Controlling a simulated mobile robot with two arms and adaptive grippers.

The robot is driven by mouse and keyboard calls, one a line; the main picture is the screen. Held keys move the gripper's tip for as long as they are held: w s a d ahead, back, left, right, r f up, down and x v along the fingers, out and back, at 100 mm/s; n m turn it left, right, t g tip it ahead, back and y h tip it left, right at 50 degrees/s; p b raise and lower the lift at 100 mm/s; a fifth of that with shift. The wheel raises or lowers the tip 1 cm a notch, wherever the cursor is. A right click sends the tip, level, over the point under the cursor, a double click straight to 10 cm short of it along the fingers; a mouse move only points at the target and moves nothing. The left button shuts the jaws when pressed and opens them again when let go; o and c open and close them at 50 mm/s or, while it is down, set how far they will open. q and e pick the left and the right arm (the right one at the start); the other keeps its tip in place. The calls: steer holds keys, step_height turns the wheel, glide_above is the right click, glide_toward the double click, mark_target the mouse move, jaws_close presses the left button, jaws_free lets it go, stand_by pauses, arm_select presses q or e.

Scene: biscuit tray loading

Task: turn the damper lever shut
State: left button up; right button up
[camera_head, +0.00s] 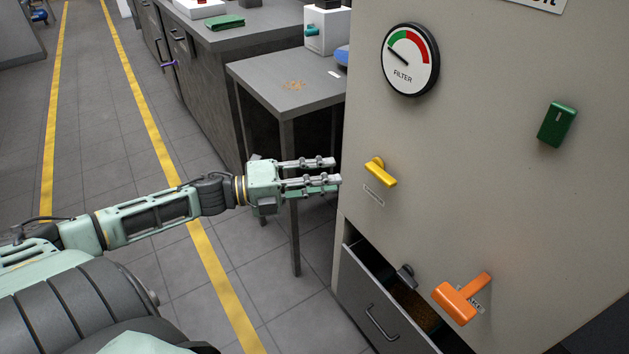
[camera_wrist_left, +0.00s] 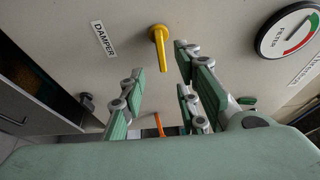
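The damper lever (camera_head: 380,173) is a short yellow handle on the beige cabinet face, tilted down to the right in the head view, with a small label below it. In the left wrist view the yellow lever (camera_wrist_left: 160,47) shows beside a label reading DAMPER (camera_wrist_left: 104,39). My left gripper (camera_head: 338,170) is open and empty, its fingers pointing at the cabinet just left of the lever. In the wrist view the lever appears between the spread fingers, ahead of them; I see no contact. My right gripper is not in view.
A filter gauge (camera_head: 410,60) is above the lever, and a green switch (camera_head: 557,124) is to the right. Below are an orange T-handle (camera_head: 461,298) and a partly open drawer (camera_head: 372,310). A grey side table (camera_head: 290,84) stands behind my left gripper.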

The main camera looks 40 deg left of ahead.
arm_select(q)
steer(key=shift+v, duration=1.05)
steer(key=shift+w, duration=0.1)
